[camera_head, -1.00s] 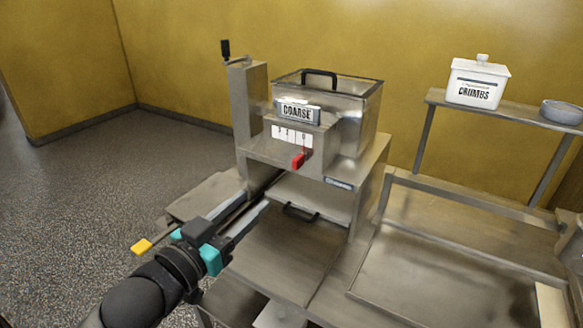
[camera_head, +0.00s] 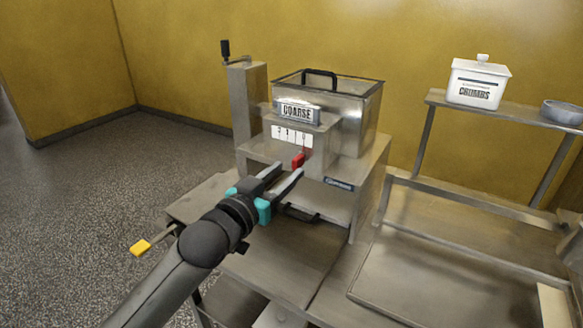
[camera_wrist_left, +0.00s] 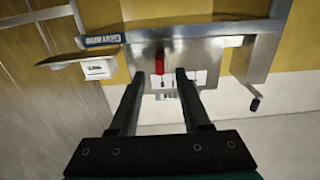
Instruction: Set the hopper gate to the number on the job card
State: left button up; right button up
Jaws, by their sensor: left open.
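The hopper (camera_head: 352,115) is a steel box with a black-handled lid and a plate reading COARSE (camera_head: 298,112). Below the plate is a white numbered scale (camera_head: 291,136), its digits too small to read. The red gate lever (camera_head: 298,160) sits under the scale's right part. My left gripper (camera_head: 287,174) is open, just in front of and below the lever. In the left wrist view the red lever (camera_wrist_left: 159,64) lies beyond the fingertips, between their lines, apart from them. The scale (camera_wrist_left: 182,79) shows there too, upside down. I cannot make out a job card. My right gripper is not in view.
A crank (camera_head: 226,50) stands on the post left of the hopper. A dark handle (camera_head: 300,213) is below my gripper. A shelf (camera_head: 515,114) at right holds a white CRUMBS tub (camera_head: 478,83) and a grey bowl (camera_head: 562,111). The floor at left is clear.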

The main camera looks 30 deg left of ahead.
aim_at(294, 165)
pick_arm(q)
jog(key=shift+w+d, duration=0.15)
jog(key=shift+w, duration=1.45)
grip_shut()
dwell(0.3)
